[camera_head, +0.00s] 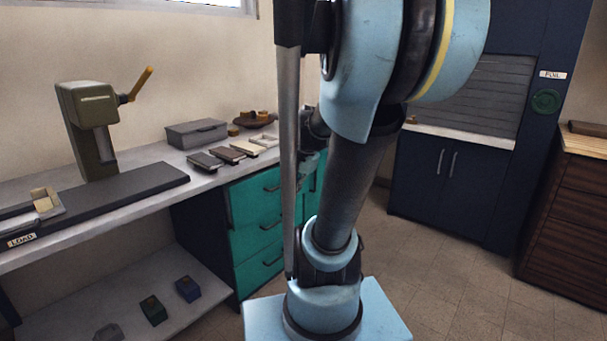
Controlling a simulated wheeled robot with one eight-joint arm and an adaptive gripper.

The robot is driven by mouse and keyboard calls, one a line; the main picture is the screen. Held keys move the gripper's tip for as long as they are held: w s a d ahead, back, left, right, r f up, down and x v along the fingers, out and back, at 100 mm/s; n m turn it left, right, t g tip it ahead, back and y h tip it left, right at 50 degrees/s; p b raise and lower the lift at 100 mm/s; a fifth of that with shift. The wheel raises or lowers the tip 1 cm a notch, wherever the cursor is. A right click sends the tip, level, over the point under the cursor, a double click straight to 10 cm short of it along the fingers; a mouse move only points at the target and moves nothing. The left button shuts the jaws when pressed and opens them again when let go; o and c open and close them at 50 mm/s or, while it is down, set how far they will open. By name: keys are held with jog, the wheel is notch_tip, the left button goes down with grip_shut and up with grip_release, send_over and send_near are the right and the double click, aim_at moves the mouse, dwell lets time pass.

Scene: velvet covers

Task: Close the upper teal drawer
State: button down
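The teal drawer unit stands under the counter, left of my arm. Its upper teal drawer (250,197) has a dark bar handle, and my arm and a grey post cover its right side. A dark strip shows at its left edge; I cannot tell for sure whether it stands out or sits flush. The middle drawer (252,236) and lower drawer (252,272) look flush. More teal front (314,185) shows between the post and my arm. Dark parts of my arm's far end show behind the post, near the counter, but the gripper's fingers are hidden.
The counter (130,215) holds a green press (88,120) with an orange handle, a grey box (196,134), small trays and a bowl. Small blocks lie on the shelf below. Navy cabinets (445,185) and a brown drawer chest (570,215) stand right; tiled floor between is clear.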

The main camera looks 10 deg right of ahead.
jog(key=w+d+f+m+t+y, duration=0.1)
jog(key=w+d+f+m, duration=0.1)
jog(key=w+d+m, duration=0.65)
jog(key=w+d+f+m+t+y, duration=0.15)
jog(key=w+d+m, duration=0.35)
jog(key=w, duration=0.7)
jog(key=w+d+f+m+t+y, duration=0.1)
jog(key=w+d+m+t, duration=0.1)
jog(key=w+d+m, duration=0.65)
jog(key=w+a+f+n, duration=0.2)
jog(key=w+a+f, duration=0.5)
jog(key=w, duration=0.3)
jog(key=shift+w+a, duration=0.4)
jog(key=shift+a, duration=0.45)
jog(key=shift+f+h, duration=0.1)
jog(key=shift+h, duration=0.15)
